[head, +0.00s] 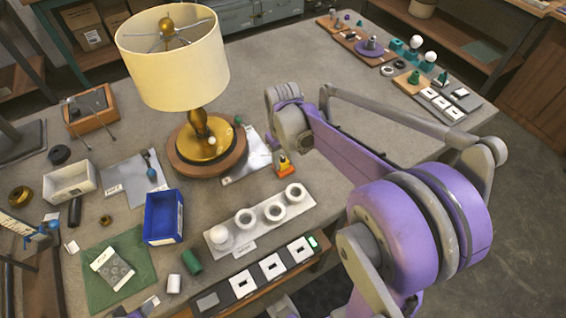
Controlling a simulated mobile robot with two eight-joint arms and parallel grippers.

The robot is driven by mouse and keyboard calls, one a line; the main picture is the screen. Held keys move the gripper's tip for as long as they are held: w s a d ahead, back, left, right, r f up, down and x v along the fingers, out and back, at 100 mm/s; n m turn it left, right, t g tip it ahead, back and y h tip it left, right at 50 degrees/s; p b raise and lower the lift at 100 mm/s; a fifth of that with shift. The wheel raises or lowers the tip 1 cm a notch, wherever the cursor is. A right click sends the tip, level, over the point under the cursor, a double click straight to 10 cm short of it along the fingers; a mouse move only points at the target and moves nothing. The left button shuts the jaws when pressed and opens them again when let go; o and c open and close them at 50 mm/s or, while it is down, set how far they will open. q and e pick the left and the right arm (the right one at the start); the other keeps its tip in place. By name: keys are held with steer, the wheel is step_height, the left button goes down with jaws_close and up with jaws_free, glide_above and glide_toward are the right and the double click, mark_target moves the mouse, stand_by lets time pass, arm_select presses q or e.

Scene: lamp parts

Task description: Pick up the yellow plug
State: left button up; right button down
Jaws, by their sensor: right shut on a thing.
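The yellow plug (284,160) is small, with an orange lower part. It is right of the lamp's wooden base, above the row of white rings. My right arm reaches in from the right, and its wrist hangs over this spot. My right gripper (282,155) is small here and partly hidden by its own wrist; it is shut on the yellow plug. I cannot tell whether the plug still touches the surface below it. My left gripper cannot be made out; only a small purple-grey piece shows at the bottom left edge.
A lamp (172,60) with a cream shade stands close left of my right gripper. A light board (225,237) with white rings, a blue bin (164,218) and a white bin (70,182) are nearer. More parts lie at the back right. The table middle behind my arm is clear.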

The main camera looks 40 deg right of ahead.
mark_target(283, 159)
step_height(283, 159, up, 10)
steer(key=shift+p, duration=0.4)
stand_by(0.3)
